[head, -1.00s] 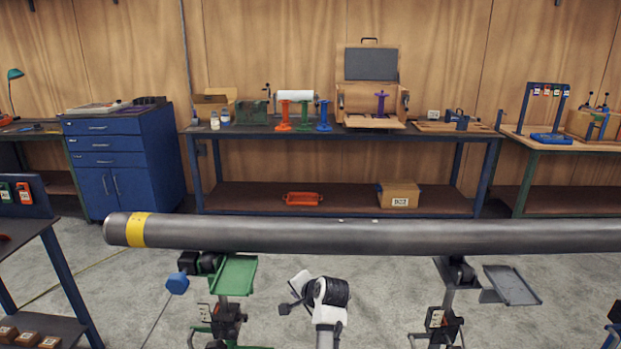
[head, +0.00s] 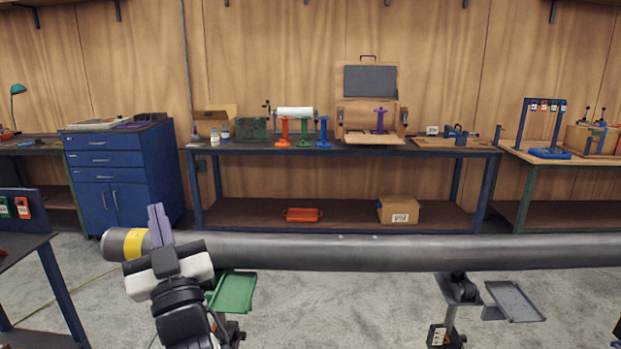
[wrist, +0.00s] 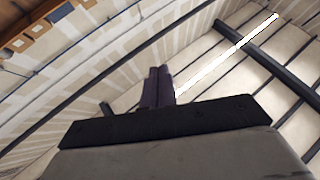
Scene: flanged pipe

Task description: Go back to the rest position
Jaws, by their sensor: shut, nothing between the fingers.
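My gripper (head: 158,222) is raised in front of the left end of the pipe in the head view, its fingers pointing up. The fingers are together and empty. In the wrist view my gripper (wrist: 157,84) shows its closed fingers against the ceiling. The long grey pipe (head: 400,252) with a yellow band (head: 136,243) runs across the head view behind my arm. My arm and gripper hide a part of the pipe just right of the band.
A green tray (head: 234,291) is beside my arm, below the pipe. A grey tray (head: 515,301) and a pipe stand (head: 458,289) are at the right. A workbench (head: 340,149) and a blue cabinet (head: 124,177) stand behind. A dark rack (head: 25,245) is at the left.

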